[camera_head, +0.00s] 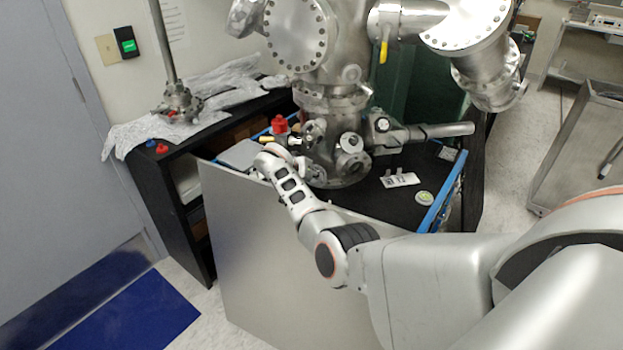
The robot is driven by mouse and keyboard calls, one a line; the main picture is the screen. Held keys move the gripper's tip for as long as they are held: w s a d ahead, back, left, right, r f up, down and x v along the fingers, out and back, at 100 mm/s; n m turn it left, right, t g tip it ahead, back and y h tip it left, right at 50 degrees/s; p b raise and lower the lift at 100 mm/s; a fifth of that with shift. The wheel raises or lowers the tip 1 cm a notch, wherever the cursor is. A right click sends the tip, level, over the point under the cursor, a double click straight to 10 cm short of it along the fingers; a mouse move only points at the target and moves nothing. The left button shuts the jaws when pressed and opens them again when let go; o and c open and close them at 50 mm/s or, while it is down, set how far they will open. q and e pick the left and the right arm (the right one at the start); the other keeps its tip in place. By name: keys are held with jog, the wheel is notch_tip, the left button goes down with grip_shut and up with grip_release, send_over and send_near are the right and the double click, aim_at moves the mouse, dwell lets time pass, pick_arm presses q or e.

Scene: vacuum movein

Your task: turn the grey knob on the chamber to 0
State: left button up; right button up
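The steel vacuum chamber (335,110) stands on a black-topped cart in the middle of the view. Small fittings ring its lower part. A light grey round piece (351,141) on its front may be the grey knob, but I cannot read any marks on it. A red knob (279,124) sits at its left side. My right arm reaches in from the lower right. My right gripper (272,152) is at the chamber's lower left, just below the red knob and left of the grey piece. Its fingers are small and blend with the fittings. My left gripper is not in view.
The cart's black top (400,165) has blue edges and carries a white label card (400,180) and a small green-white disc (424,197). A foil-covered black bench (150,130) stands at the left. A steel cart (590,140) stands at the right.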

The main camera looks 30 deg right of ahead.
jog(key=shift+d+r, duration=0.1)
jog(key=o, duration=1.1)
